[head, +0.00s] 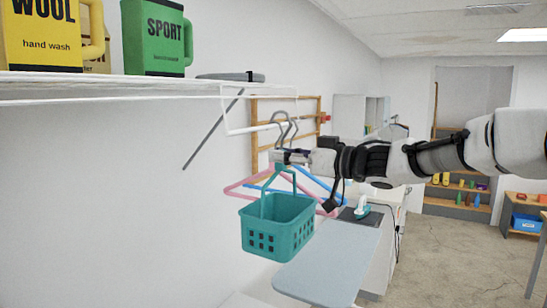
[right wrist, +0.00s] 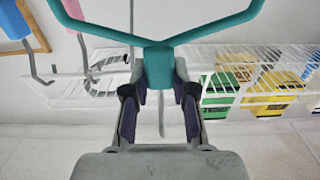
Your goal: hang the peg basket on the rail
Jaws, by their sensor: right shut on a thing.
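The teal peg basket (head: 277,232) hangs upright below my right gripper (head: 284,157). The gripper is shut on the basket's teal handle, whose arms meet between the fingers in the right wrist view (right wrist: 158,62). The white rail (head: 262,128) is a wire frame below the front of the shelf. Grey hooks (head: 284,127) cluster at its right end, just above my gripper. I cannot tell whether one belongs to the basket or whether it touches the rail. A pink hanger (head: 238,188) and a blue hanger (head: 322,184) are behind the basket. My left gripper is not in view.
A white wire shelf (head: 110,88) holds a yellow jug (head: 42,38) and a green jug (head: 157,38) above left. An ironing board (head: 330,264) with an iron (head: 362,208) stands below and right of the basket. Open floor (head: 450,260) lies to the right.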

